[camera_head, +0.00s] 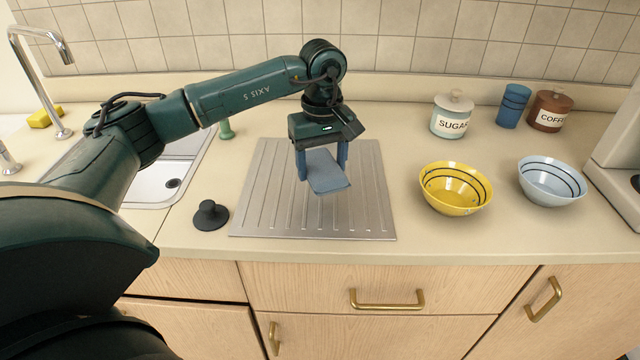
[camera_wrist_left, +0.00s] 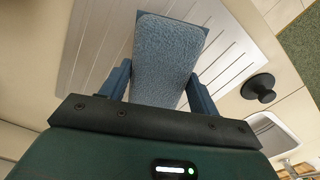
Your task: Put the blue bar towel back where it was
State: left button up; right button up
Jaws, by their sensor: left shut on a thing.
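The blue bar towel (camera_head: 327,172) is a folded blue-grey cloth block. My left gripper (camera_head: 322,168) is shut on it, with one finger on each side. In the head view the towel shows over the middle of the grooved metal drainboard (camera_head: 265,205). In the left wrist view the towel (camera_wrist_left: 168,55) fills the space between the fingers, with the drainboard (camera_wrist_left: 105,40) behind it. I cannot tell whether the towel touches the drainboard or hangs just above it. My right gripper is not in view.
A black sink stopper (camera_head: 210,215) lies left of the drainboard, near the sink (camera_head: 150,190). A yellow bowl (camera_head: 455,190) and a pale blue bowl (camera_head: 552,182) stand to the right. A sugar jar (camera_head: 452,118), blue cup (camera_head: 513,106) and coffee jar (camera_head: 549,112) stand behind them.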

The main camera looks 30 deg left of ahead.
pick_arm(q)
notch_tip(320, 180, down, 5)
jog(key=shift+r, duration=0.15)
jog(key=shift+f, duration=0.2)
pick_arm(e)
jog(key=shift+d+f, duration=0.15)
pick_arm(q)
jog(key=shift+f, duration=0.15)
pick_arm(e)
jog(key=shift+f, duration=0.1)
pick_arm(q)
jog(key=o, duration=0.9)
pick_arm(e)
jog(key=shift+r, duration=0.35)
